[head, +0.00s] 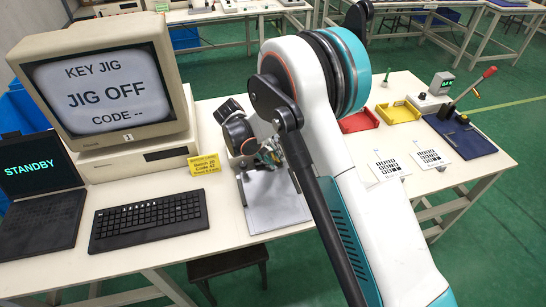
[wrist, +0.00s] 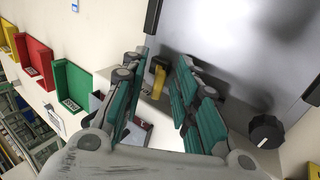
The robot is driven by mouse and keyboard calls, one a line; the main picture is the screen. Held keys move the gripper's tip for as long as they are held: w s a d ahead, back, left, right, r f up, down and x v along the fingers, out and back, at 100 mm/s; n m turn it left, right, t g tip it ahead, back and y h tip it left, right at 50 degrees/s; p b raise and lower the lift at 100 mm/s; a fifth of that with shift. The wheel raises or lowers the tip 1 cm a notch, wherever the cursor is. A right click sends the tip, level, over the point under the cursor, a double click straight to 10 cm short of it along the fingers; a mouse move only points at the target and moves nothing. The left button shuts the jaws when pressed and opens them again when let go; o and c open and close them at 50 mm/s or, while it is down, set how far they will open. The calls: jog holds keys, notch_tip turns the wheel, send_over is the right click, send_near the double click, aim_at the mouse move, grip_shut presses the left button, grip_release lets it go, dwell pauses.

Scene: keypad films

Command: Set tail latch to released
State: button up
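A yellow lever-like piece (wrist: 158,76), which may be the tail latch, shows in the wrist view on a pale base beside a grey plate. Its exact setting cannot be told. My gripper (wrist: 160,68) has its two teal-padded fingers apart, one on each side of the yellow piece. I cannot tell whether either finger touches it. In the head view my gripper (head: 268,154) is low over the back of the jig's grey plate (head: 272,206), partly hidden by my arm. The monitor (head: 112,92) reads "KEY JIG, JIG OFF, CODE --".
A black knob (wrist: 266,131) is right of the fingers. A laptop (head: 40,185) reads "STANDBY". A keyboard (head: 148,220) and yellow card (head: 204,165) are left of the jig. Red (head: 358,122) and yellow (head: 398,112) trays and a red-handled lever (head: 474,86) are at right.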

jog(key=shift+w+d+r+g+y+p, duration=0.15)
jog(key=shift+d+y+p, duration=0.2)
jog(key=shift+y, duration=0.2)
jog(key=shift+s+d+r+g+y+p, duration=0.1)
jog(key=shift+d+r+g+y+p, duration=0.1)
jog(key=shift+y+p, duration=0.25)
jog(key=shift+w+r+y, duration=0.1)
jog(key=shift+r+y, duration=0.1)
jog(key=shift+y, duration=0.3)
jog(key=p+v, duration=0.5)
jog(key=v, duration=0.9)
jog(key=s+d+r+t, duration=0.1)
jog(key=s+d+r, duration=0.2)
jog(key=d+r, duration=1)
jog(key=shift+r+m+p, duration=0.4)
jog(key=shift+r+p, duration=0.05)
jog(key=shift+r, duration=0.2)
jog(key=s+d+r+t+b, duration=0.1)
jog(key=s+d+r, duration=0.2)
jog(key=s+d, duration=0.3)
jog(key=s+d+r+t, duration=0.2)
jog(key=s+d+r, duration=0.1)
jog(key=s, duration=0.4)
jog(key=s+d+f+m+t+y+p, duration=0.1)
jog(key=s+d+m+t+y, duration=0.1)
jog(key=s, duration=1.3)
jog(key=shift+s+d+m+y, duration=0.3)
jog(key=shift+d+y, duration=0.1)
jog(key=shift+d, duration=0.1)
